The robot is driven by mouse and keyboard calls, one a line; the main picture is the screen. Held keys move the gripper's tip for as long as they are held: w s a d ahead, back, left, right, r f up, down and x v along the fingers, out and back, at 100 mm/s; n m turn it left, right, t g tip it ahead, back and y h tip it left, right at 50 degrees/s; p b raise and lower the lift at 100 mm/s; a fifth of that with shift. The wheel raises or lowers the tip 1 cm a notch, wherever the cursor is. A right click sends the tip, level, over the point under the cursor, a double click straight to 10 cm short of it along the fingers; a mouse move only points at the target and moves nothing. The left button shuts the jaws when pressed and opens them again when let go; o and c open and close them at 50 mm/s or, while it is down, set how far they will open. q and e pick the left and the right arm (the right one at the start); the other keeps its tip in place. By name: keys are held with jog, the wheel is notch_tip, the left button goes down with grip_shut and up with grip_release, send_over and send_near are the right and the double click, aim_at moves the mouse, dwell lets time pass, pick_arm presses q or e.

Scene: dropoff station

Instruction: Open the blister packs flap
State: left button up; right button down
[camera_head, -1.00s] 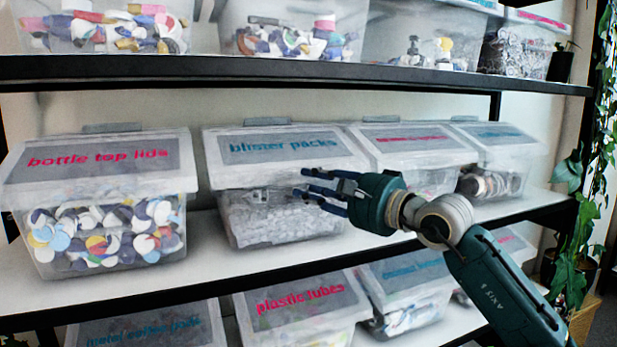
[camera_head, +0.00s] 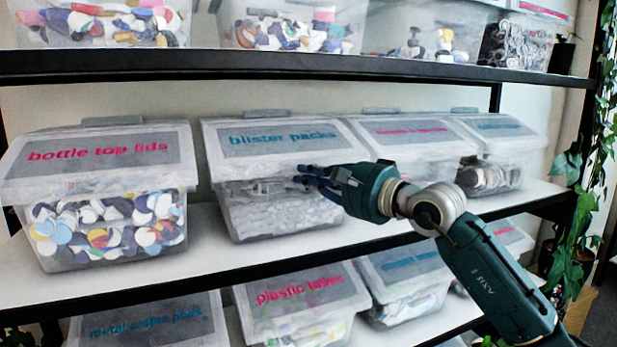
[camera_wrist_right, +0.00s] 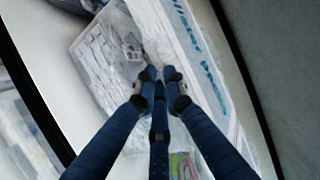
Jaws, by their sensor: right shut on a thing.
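The blister packs bin (camera_head: 285,213) stands on the middle shelf, clear-walled and filled with silvery packs. Its sloped flap (camera_head: 268,155) bears a grey label with blue lettering and is down over the front. My right gripper (camera_head: 303,177) is at the flap's lower front edge, right of the bin's middle. In the right wrist view, its blue fingers (camera_wrist_right: 155,75) are closed together at the edge of the flap (camera_wrist_right: 180,50), with the packs (camera_wrist_right: 100,60) beside them. The fingertips partly hide the edge they hold. My left gripper is not in view.
A bottle top lids bin (camera_head: 105,225) stands to the left, and another lidded bin (camera_head: 410,130) is close on the right. The upper shelf edge (camera_head: 300,66) runs above the bins. A plastic tubes bin (camera_head: 300,295) is on the shelf below.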

notch_tip(320, 180, up, 14)
jog(key=s+g+h+p, duration=0.1)
jog(key=g+p, duration=0.1)
jog(key=p, duration=0.5)
jog(key=shift+s+d+f+m, duration=0.25)
jog(key=shift+s+d+m, duration=0.05)
jog(key=shift+m, duration=0.1)
